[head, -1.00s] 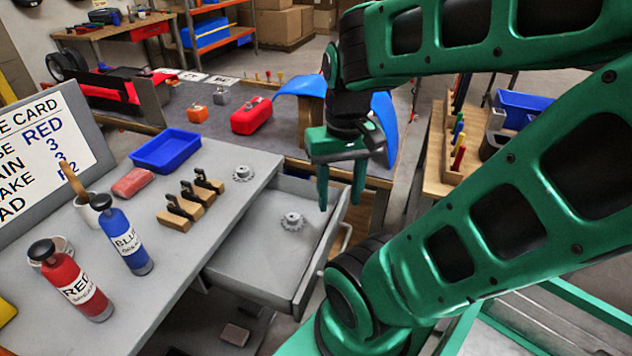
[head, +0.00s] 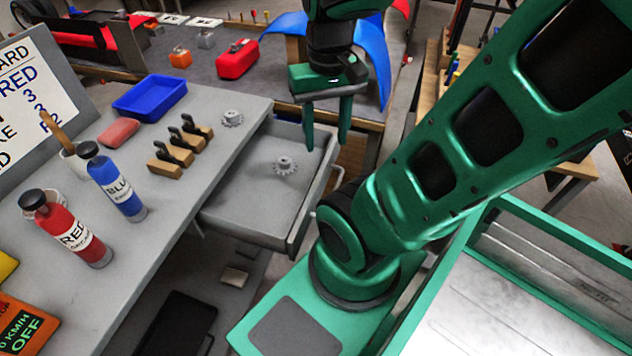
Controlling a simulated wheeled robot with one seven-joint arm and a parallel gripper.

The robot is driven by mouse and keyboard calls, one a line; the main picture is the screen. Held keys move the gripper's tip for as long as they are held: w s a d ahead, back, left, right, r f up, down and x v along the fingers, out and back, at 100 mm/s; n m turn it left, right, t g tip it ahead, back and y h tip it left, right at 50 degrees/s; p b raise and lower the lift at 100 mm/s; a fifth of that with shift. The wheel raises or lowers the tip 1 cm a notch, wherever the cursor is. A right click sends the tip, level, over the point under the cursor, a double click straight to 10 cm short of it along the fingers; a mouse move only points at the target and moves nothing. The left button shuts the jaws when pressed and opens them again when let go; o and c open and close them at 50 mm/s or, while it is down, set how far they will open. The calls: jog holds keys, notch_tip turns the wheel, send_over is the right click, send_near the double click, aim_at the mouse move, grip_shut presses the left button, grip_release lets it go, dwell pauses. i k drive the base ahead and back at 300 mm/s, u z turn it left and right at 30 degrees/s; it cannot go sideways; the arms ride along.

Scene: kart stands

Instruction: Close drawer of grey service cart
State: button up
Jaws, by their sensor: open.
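The grey service cart (head: 180,235) stands at the left, with its grey drawer (head: 238,222) pulled out on the right side. A gear (head: 285,165) lies inside the drawer. The drawer's handle (head: 335,182) shows on its outer front, partly hidden by my arm. My gripper (head: 326,146) is open and empty, fingers pointing down, by the far end of the drawer front. One finger appears on the drawer's inner side and the other near or beyond the front panel. I cannot tell whether either touches it.
On the cart top are a red bottle (head: 68,230), a blue bottle (head: 112,182), a blue tray (head: 150,97), wooden blocks with black clips (head: 180,150) and another gear (head: 232,118). A bench with a red box (head: 237,60) stands behind.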

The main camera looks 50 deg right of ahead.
aim_at(253, 203)
jog(key=z, duration=0.15)
jog(key=k, duration=0.25)
jog(key=z, duration=1.95)
jog(key=k, duration=0.55)
jog(key=u, duration=2.1)
